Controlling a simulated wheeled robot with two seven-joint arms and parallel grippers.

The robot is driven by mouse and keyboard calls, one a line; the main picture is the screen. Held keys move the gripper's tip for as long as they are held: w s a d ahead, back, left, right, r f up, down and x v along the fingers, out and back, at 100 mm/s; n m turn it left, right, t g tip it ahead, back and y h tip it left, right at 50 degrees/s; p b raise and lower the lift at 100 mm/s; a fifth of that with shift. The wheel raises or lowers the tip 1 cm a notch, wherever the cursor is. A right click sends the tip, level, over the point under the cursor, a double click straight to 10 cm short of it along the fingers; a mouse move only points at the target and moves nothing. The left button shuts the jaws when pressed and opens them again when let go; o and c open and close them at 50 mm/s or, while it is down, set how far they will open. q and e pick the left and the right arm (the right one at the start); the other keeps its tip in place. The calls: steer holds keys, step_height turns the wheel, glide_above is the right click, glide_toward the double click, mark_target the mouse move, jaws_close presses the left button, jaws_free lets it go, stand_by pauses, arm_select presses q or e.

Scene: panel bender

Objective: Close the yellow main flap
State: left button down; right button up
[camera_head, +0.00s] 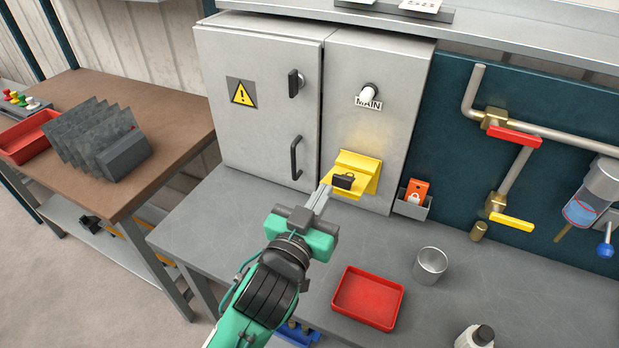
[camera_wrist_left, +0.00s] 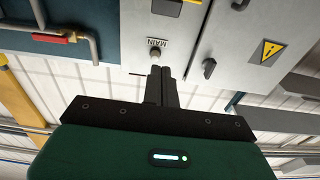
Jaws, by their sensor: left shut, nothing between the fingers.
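The yellow main flap (camera_head: 366,183) is on the grey cabinet's right panel, below the MAIN label (camera_head: 368,104). It sticks out from the panel, lowered at a slant, with a black block (camera_head: 343,181) at it; how that block is fixed I cannot tell. A sliver of yellow shows at the top edge of the wrist view (camera_wrist_left: 191,2). My left gripper (camera_head: 324,191) has its fingers together and empty, just left of the flap's front edge. Whether they touch it I cannot tell. Its fingers also show in the left wrist view (camera_wrist_left: 161,72). My right gripper is out of view.
The cabinet's left door (camera_head: 262,125) has a black handle. A grey holder (camera_head: 412,208) with an orange tag is right of the flap. A red tray (camera_head: 368,298), a metal cup (camera_head: 430,265) and a bottle (camera_head: 475,336) stand on the grey bench. Pipes with valves (camera_head: 515,136) are at right.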

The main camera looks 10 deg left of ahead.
arm_select(q)
steer(key=r+p, duration=0.1)
steer(key=p, duration=0.3)
glide_above(339, 179)
steer(key=f, duration=0.1)
steer(key=s+f, duration=0.1)
steer(key=f, duration=0.2)
steer(key=shift+s, duration=0.4)
steer(key=shift+f, duration=0.1)
